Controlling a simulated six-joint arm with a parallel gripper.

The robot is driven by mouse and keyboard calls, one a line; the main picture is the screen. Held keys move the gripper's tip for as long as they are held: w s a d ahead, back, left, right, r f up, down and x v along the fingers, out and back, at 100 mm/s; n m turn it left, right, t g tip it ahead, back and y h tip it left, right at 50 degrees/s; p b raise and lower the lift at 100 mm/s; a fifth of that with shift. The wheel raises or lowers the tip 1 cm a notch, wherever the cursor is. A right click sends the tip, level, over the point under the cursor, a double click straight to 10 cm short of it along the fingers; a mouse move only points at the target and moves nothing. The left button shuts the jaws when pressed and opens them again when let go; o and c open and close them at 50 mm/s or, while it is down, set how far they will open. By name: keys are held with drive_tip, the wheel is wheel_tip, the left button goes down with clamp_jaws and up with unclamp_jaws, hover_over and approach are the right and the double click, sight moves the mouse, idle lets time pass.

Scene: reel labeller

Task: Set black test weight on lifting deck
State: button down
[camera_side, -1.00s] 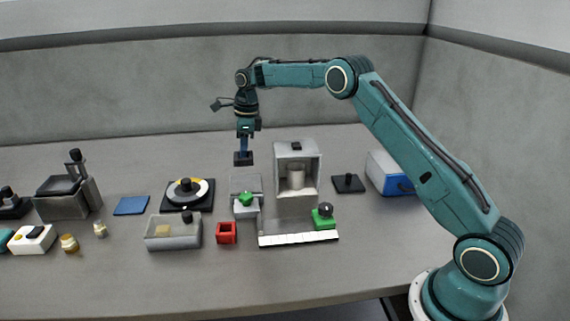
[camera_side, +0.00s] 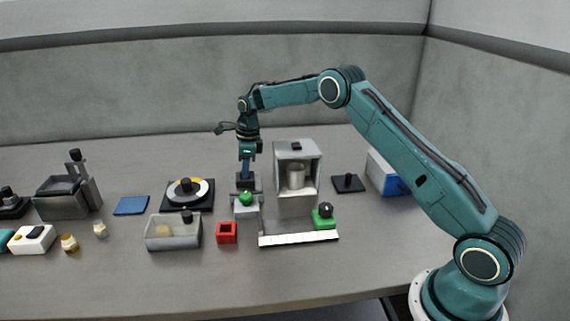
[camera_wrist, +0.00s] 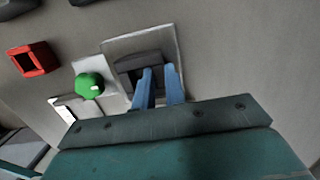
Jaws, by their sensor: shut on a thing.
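My gripper (camera_side: 246,170) points straight down and is shut on the black test weight (camera_side: 245,182). In the wrist view the two blue fingers (camera_wrist: 159,74) close on the upper part of the dark weight (camera_wrist: 137,66). The lifting deck is a grey plate (camera_wrist: 168,38) directly under the weight, with its rim showing around it. In the side view the weight hides most of the plate, behind the deck's grey front block with a green knob (camera_side: 246,199). The green knob also shows in the wrist view (camera_wrist: 89,85). I cannot tell whether the weight touches the plate.
A grey open-fronted housing (camera_side: 297,205) with a pale cylinder stands close to the right. A red open box (camera_side: 227,233) sits in front. A black turntable unit (camera_side: 175,204) and a grey bin (camera_side: 173,243) are to the left. The bench behind is clear.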

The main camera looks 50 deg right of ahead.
drive_tip(key=shift+f, duration=0.1)
drive_tip(key=c, duration=1.5)
unclamp_jaws()
drive_tip(key=shift+o, duration=0.2)
wheel_tip(320, 180, up, 12)
drive_tip(key=d, duration=0.1)
drive_tip(key=shift+s, duration=0.45)
